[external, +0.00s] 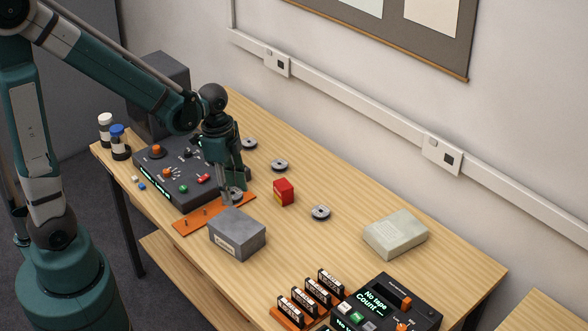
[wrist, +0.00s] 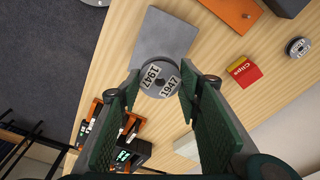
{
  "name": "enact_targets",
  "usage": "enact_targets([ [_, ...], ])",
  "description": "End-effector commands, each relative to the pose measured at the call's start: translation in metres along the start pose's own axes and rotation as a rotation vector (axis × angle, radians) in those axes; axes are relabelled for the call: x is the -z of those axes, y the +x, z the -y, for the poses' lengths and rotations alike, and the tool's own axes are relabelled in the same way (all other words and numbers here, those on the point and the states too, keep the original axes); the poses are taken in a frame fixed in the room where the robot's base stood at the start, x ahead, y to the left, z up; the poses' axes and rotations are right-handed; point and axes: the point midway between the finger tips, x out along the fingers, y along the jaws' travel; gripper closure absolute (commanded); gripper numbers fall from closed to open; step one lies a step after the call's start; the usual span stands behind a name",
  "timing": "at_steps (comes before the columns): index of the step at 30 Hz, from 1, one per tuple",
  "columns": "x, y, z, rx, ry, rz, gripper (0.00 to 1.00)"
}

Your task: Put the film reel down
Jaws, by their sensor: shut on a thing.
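A grey film reel (wrist: 159,79) with white "1947" labels is held between the fingers of my gripper (wrist: 160,88). In the external view my gripper (external: 232,190) points down, just behind a grey archival box (external: 237,233) and over the right end of an orange board with pegs (external: 186,226). The reel is mostly hidden by the fingers there. In the wrist view the reel overlaps one end of the grey box (wrist: 168,32); I cannot tell its height. Three other reels lie apart on the table: one at the back (external: 249,143), one mid-table (external: 280,165), one further right (external: 320,212).
A red clips box (external: 284,191) stands right of my gripper. A dark control console (external: 180,178) stands to the left. A pale box (external: 395,234), a tape rack (external: 310,297) and a tape counter (external: 385,307) are further right. The table's middle (external: 345,245) has bare wood.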

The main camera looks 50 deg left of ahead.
Motion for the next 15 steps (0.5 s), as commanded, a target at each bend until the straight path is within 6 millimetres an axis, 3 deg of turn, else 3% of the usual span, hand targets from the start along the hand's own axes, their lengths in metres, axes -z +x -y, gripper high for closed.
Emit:
enact_targets([
  [8,-0.001,0.009,0.000,0.000,0.000,0.000,0.78],
  [15,-0.004,0.034,0.001,0.000,0.000,0.000,0.78],
])
